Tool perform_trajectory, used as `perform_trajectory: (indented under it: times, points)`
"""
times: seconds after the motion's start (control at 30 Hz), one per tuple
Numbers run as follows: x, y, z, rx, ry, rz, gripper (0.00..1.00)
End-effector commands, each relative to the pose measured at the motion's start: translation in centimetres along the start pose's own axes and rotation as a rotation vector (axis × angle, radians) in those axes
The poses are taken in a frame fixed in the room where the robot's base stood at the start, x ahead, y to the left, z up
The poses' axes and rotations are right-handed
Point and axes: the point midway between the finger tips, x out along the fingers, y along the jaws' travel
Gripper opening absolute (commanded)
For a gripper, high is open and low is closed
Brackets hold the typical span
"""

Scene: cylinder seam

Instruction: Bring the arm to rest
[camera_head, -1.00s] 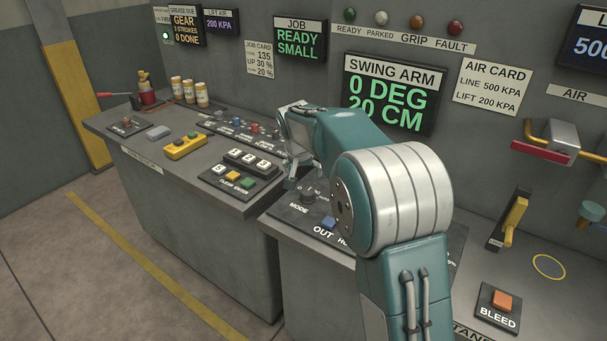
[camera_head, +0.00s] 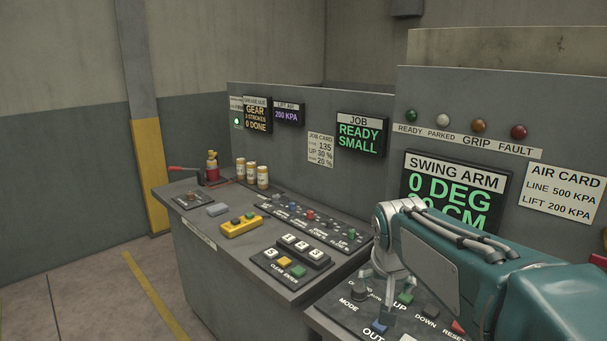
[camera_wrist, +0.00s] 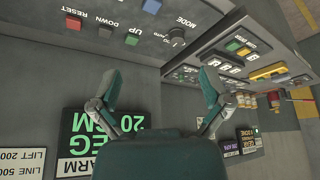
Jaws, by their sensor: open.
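My gripper (camera_wrist: 158,90) is open and empty in the wrist view, its two fingers spread wide with grey panel face between them. In the head view my gripper (camera_head: 384,285) hangs above the near control panel (camera_head: 333,318), close to the MODE knob (camera_head: 359,292) and the green UP button (camera_head: 405,298). My teal arm reaches in from the right and covers the lower part of the SWING ARM display (camera_head: 457,188). I cannot tell the exact gap between the fingers and the panel.
A keypad (camera_head: 291,262), a yellow button box (camera_head: 241,226) and several small cans (camera_head: 251,173) stand on the left console (camera_head: 205,235). The JOB display (camera_head: 360,136) reads READY SMALL. The floor left of the console is clear, with a yellow line (camera_head: 155,295).

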Motion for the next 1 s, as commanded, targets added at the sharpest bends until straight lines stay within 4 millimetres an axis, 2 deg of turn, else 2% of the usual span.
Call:
perform_trajectory:
  times: [0.2, 0.5, 0.8, 1.0]
  points:
    - [-2.8, 1.4, 4.4, -0.042, 0.016, -0.022, 0.97]
    - [-5.1, 3.1, 10.7, -0.103, 0.036, -0.049, 0.97]
    - [-5.8, 4.4, 17.2, -0.165, 0.059, -0.075, 0.97]
    - [-5.6, 4.9, 20.1, -0.194, 0.069, -0.085, 0.97]
